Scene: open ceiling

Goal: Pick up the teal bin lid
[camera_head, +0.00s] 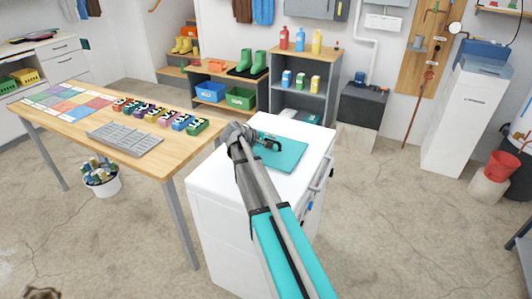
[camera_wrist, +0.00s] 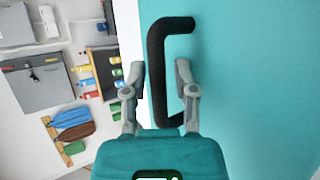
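The teal bin lid (camera_head: 286,157) lies flat on top of the white cabinet (camera_head: 218,190) in the head view. In the wrist view the lid (camera_wrist: 255,80) fills the right side, with a black bracket-shaped handle (camera_wrist: 177,24) standing on it. My gripper (camera_wrist: 160,73) is open, with one finger on each side of the handle's long bar. Small gaps show between the fingers and the bar, more clearly on the right. In the head view my gripper (camera_head: 266,142) is over the lid, and my arm hides part of the lid and its handle.
A wooden table (camera_head: 60,113) with a grey tray (camera_head: 126,138) and several small coloured items stands left of the cabinet. A grey shelf (camera_head: 304,75) with bottles is behind. Open floor (camera_head: 385,210) lies to the right.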

